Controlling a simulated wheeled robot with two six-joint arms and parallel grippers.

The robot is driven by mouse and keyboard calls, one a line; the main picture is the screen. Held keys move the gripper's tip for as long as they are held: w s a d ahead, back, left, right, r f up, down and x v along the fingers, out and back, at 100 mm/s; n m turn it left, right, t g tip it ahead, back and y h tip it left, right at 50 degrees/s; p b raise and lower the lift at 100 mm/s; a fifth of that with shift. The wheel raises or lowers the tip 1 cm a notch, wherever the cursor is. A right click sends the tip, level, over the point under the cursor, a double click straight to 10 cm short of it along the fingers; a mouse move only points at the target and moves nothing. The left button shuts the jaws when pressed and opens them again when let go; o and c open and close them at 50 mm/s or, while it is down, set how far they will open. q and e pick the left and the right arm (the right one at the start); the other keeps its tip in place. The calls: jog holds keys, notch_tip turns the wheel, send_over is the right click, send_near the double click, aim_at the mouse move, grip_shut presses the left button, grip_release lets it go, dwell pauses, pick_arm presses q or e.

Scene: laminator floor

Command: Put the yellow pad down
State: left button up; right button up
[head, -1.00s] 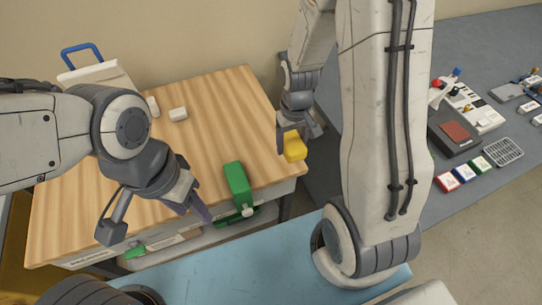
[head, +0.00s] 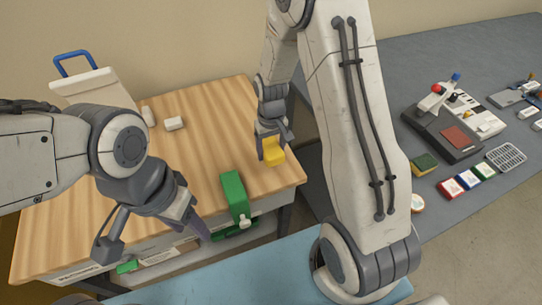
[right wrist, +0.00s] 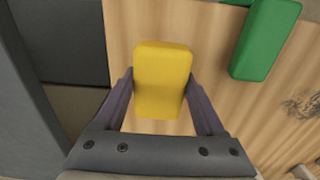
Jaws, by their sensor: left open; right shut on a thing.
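The yellow pad (head: 274,152) is between the fingers of my right gripper (head: 271,143), near the right edge of the wooden table. My right gripper is shut on it. In the right wrist view, the yellow pad (right wrist: 162,80) sits upright between the two fingers of the gripper (right wrist: 160,95), with wood grain behind it. Whether the pad touches the table top, I cannot tell. My left gripper (head: 150,238) is open and empty, over the front edge of the table at left.
A green block (head: 235,194) lies on the wooden table (head: 200,150) left of the pad; it shows in the right wrist view too (right wrist: 264,40). Small white items (head: 174,124) lie farther back. A grey bench (head: 470,75) with devices and several colored pads stands at right.

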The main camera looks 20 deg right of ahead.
aim_at(271, 147)
jog(key=shift+f, duration=2)
jog(key=shift+s+f, duration=0.1)
jog(key=shift+f, duration=0.4)
jog(key=o, duration=1.4)
jog(key=shift+f, duration=0.1)
notch_tip(271, 147, up, 13)
jog(key=shift+b, duration=0.3)
jog(key=s+a+r+n, duration=0.2)
jog(key=s+a+r, duration=0.1)
jog(key=s, duration=0.4)
jog(key=s+a+r+n, duration=0.2)
jog(key=s+a+r, duration=0.1)
jog(key=s+a, duration=0.3)
jog(key=s+a+r+n+y, duration=0.1)
jog(key=s+a+r+n, duration=0.2)
jog(key=s, duration=0.7)
jog(key=shift+s+a+r, duration=0.1)
jog(key=shift+s+a, duration=0.05)
jog(key=shift+a, duration=0.9)
